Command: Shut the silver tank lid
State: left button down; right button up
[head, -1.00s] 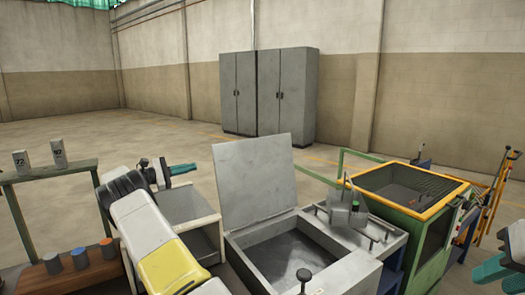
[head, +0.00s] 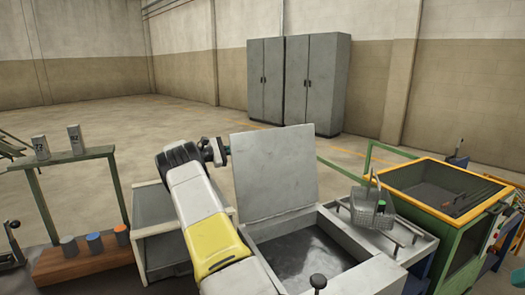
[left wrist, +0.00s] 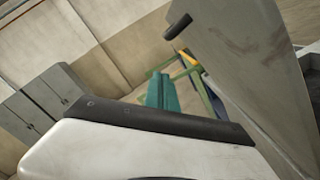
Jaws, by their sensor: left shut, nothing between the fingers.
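The silver tank (head: 350,240) stands open at the lower middle of the head view. Its flat grey lid (head: 275,175) stands upright along its back left edge. The lid also fills the right of the left wrist view (left wrist: 262,75), where a dark peg, likely its handle (left wrist: 178,27), sticks out near the upper edge. My left arm reaches up past the lid's left side, and its gripper is hidden behind the lid in the head view. In the left wrist view its teal fingers (left wrist: 158,90) are shut and empty, apparently just off the lid. A bit of my right gripper (head: 518,253) shows at the right edge.
A wire basket (head: 372,210) sits on the bench right of the tank. A green machine with a yellow rim (head: 462,218) stands farther right. A rack with grey blocks (head: 75,140) and a wooden holder (head: 85,268) are at left. Open floor lies behind.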

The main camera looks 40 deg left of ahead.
pick_arm(q)
jog(key=d+r, duration=0.2)
jog(key=r, duration=0.1)
jog(key=shift+s+d, duration=0.2)
jog(key=shift+d, duration=0.2)
